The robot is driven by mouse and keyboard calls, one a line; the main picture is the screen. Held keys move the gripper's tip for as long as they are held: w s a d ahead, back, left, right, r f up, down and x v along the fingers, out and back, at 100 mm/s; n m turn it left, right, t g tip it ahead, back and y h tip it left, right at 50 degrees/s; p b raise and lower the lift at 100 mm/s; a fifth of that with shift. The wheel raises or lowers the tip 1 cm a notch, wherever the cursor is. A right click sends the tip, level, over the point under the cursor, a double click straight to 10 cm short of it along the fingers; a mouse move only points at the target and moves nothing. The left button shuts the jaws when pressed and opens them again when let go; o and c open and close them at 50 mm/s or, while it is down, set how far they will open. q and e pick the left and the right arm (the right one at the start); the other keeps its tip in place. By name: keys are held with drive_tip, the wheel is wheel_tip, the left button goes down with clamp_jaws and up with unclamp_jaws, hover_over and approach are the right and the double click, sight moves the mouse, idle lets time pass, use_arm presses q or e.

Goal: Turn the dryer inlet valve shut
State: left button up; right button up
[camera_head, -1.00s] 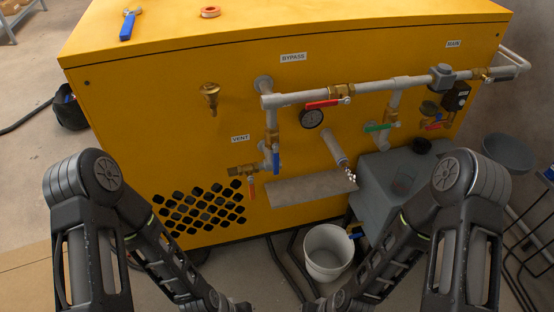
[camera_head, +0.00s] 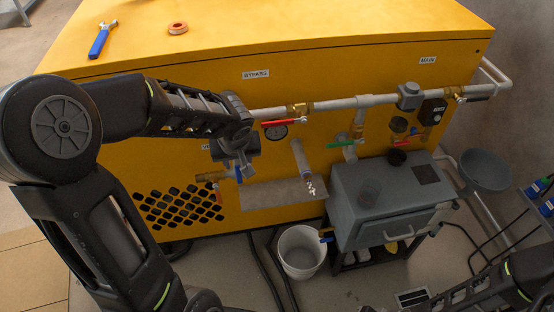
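No label that I can read says dryer inlet. Contact and finger opening cannot be made out. A red-handled valve (camera_head: 285,122) sits level on the upper pipe below the BYPASS label. A green-handled valve (camera_head: 341,143) sits on the pipe to the right, its handle roughly level. My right gripper is out of view.
A grey box (camera_head: 357,205) stands at the right of the cabinet (camera_head: 340,60), with a white bucket (camera_head: 301,262) on the floor beside it. A blue-handled tool (camera_head: 101,42) and an orange ring (camera_head: 178,28) lie on top. A short pipe (camera_head: 300,160) juts out right of my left gripper.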

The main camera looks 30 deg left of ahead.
sight(238, 169)
use_arm(q)
drive_tip(key=shift+s+a, duration=0.1)
drive_tip(key=shift+a, duration=0.1)
drive_tip(key=shift+f, duration=0.1)
drive_tip(key=b+x, duration=0.1)
drive_tip(key=x, duration=0.6)
drive_tip(key=shift+f, duration=0.35)
drive_tip(key=shift+c, duration=0.5)
clamp_jaws()
idle(0.7)
